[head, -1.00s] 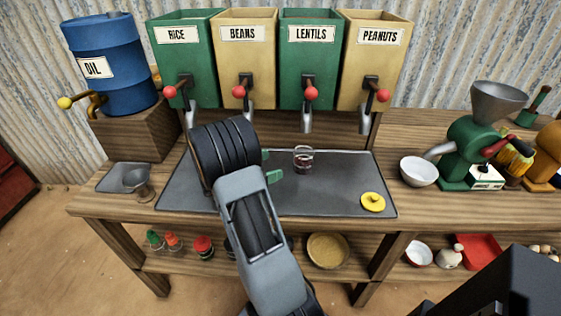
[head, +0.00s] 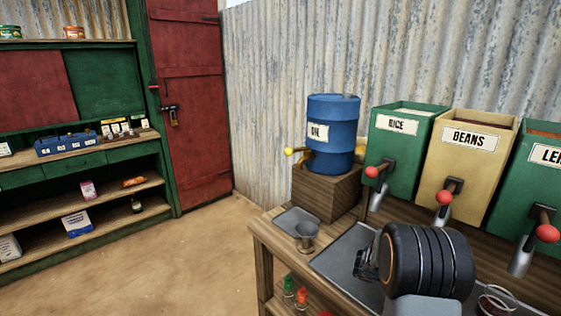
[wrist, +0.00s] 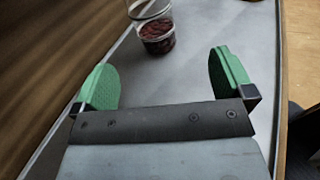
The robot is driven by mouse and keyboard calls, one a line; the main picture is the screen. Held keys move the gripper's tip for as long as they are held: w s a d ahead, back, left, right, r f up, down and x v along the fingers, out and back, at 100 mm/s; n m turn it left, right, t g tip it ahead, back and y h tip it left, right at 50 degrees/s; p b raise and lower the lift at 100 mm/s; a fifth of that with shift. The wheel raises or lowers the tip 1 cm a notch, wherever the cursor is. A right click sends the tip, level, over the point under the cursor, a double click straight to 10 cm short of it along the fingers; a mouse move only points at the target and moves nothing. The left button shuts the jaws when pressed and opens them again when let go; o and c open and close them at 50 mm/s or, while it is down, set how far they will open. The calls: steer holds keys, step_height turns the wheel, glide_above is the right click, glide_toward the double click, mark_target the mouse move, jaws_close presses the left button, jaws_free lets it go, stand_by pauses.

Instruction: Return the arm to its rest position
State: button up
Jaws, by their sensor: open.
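My gripper (wrist: 164,80) shows in the wrist view as two green fingers spread wide, with nothing between them. A clear cup (wrist: 157,34) holding dark red beans stands beyond the fingertips on the grey mat (wrist: 190,75), apart from them. In the head view the cup (head: 496,301) is at the lower right edge, partly cut off. The black rounded part of my arm is over the mat, left of the cup.
The blue oil drum (head: 333,134) stands on a wooden block, with a metal cup (head: 306,236) on a small tray (head: 291,221) before it. Rice (head: 399,150) and beans (head: 468,165) dispensers with low spouts line the back. Open floor (head: 170,265) lies left, before green shelves and a red door (head: 186,105).

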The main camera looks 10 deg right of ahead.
steer(key=s+a+r+m+t+y+p, duration=0.2)
steer(key=a+r+m+y, duration=0.1)
steer(key=a, duration=0.3)
steer(key=s+a+r+m+t+y+p, duration=0.2)
steer(key=a+r+m+y+p, duration=0.1)
steer(key=a, duration=0.4)
steer(key=shift+a+r+y, duration=0.2)
steer(key=shift+r+y, duration=0.55)
steer(key=shift+y, duration=0.05)
steer(key=a+r+m+t+y+p, duration=0.1)
steer(key=a+r+m+t+y, duration=0.1)
steer(key=a, duration=0.3)
steer(key=s+a+r+m+t+y+p, duration=0.1)
steer(key=a+r+m+t+y+p, duration=0.1)
steer(key=a, duration=0.3)
steer(key=a+r+m+t+y+p, duration=0.1)
steer(key=a+r+t+y+p, duration=0.1)
steer(key=a, duration=0.3)
steer(key=shift+s+a+r+m+t+y, duration=0.25)
steer(key=shift+r+m+t+y, duration=0.15)
steer(key=shift+t+y, duration=0.4)
steer(key=shift+c, duration=0.2)
